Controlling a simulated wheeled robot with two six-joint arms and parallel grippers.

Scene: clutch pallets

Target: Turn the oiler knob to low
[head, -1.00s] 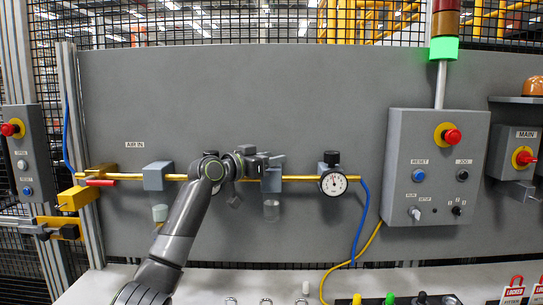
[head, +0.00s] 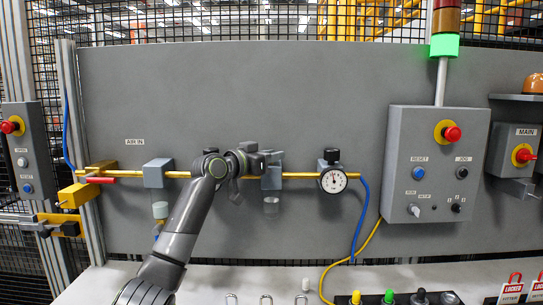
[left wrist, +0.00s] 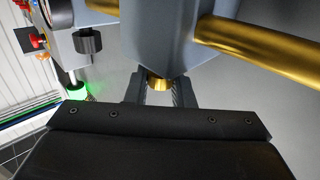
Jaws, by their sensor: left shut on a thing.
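The oiler is a grey block (head: 271,181) with a clear bowl under it, on the brass air line in the head view. Its body also shows large in the left wrist view (left wrist: 160,35). A small brass knob (left wrist: 158,84) sticks out of the block between my fingers. My left gripper (head: 273,157) is at the top of the oiler, with its arm coming up from the lower left. In the left wrist view my gripper (left wrist: 159,92) is shut on the oiler knob. The fingers hide the knob's sides, and no low mark is readable. My right gripper is not in view.
A similar grey unit (head: 157,174) stands left on the brass pipe. The regulator with a round gauge (head: 333,181) and black knob is close to the oiler's right. A control box (head: 434,165) is farther right. The bench (head: 235,285) below carries padlocks and small parts.

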